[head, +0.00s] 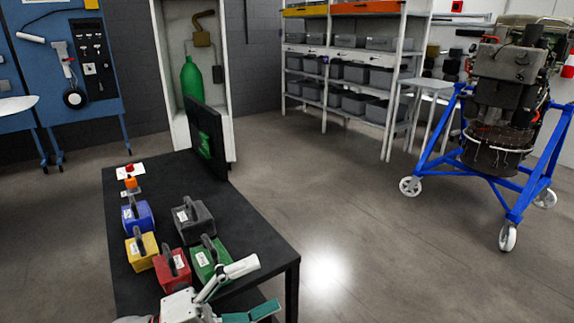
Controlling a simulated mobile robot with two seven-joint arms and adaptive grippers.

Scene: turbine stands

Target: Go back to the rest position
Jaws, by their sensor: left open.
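My left gripper (264,286) is at the bottom centre of the head view, with its two fingers spread apart and nothing between them. It is at the near right part of the black table (262,236). One finger overlaps the lower edge of the green box (204,267) in the picture; I cannot tell whether they touch. My right gripper is not in view.
Beside the green box stand red (172,270), yellow (141,250), blue (137,216) and black (193,221) handled boxes. A dark screen (206,138) stands at the table's far edge. A blue turbine stand (440,133) is at right. The floor between is clear.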

